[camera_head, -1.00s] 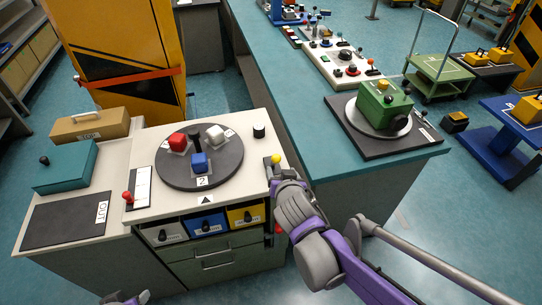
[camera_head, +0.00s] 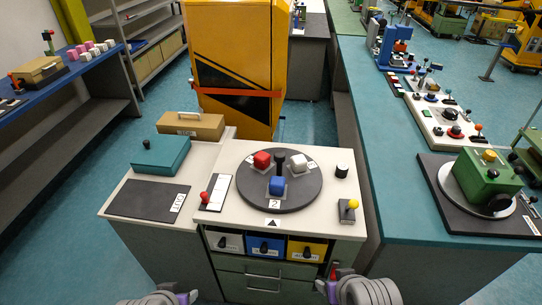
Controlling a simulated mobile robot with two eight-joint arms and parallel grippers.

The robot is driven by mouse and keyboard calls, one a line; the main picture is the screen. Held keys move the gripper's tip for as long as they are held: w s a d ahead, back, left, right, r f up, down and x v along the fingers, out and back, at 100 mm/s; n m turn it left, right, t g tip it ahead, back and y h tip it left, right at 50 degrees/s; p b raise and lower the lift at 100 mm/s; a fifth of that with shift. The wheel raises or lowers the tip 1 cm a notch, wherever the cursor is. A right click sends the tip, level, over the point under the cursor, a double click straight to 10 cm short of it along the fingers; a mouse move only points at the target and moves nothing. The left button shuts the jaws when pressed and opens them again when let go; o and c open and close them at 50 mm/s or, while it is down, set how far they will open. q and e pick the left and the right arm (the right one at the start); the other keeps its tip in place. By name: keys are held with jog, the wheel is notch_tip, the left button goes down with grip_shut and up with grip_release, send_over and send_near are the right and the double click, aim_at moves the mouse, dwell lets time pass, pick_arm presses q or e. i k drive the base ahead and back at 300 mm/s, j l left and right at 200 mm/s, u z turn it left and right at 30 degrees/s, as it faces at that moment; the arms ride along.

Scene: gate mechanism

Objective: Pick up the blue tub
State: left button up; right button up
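The blue tub (camera_head: 265,247) sits in the middle slot under the worktop, between a white tub (camera_head: 226,242) and a yellow tub (camera_head: 306,250). It has a dark knob on its front and a label. My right gripper (camera_head: 326,288) is at the bottom, below and right of the tubs, apart from the blue tub. My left gripper (camera_head: 184,298) is at the bottom edge, left of the drawers and partly cut off. Neither gripper's fingers show clearly enough to tell open from shut. Nothing is seen held.
A dark turntable (camera_head: 255,199) on the worktop carries red, blue and white blocks around a black post. A yellow-knobbed lever (camera_head: 352,205) stands at the right. Drawers (camera_head: 250,283) lie below the tubs. A teal counter (camera_head: 395,200) runs along the right.

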aim_at(277, 185)
jog(key=i+l+u, duration=0.1)
jog(key=l+u, duration=0.15)
jog(key=u, duration=0.15)
jog(key=i+l+u, duration=0.1)
jog(key=l+u, duration=0.15)
jog(key=u, duration=0.15)
jog(key=l+u, duration=0.3)
jog(key=u, duration=0.15)
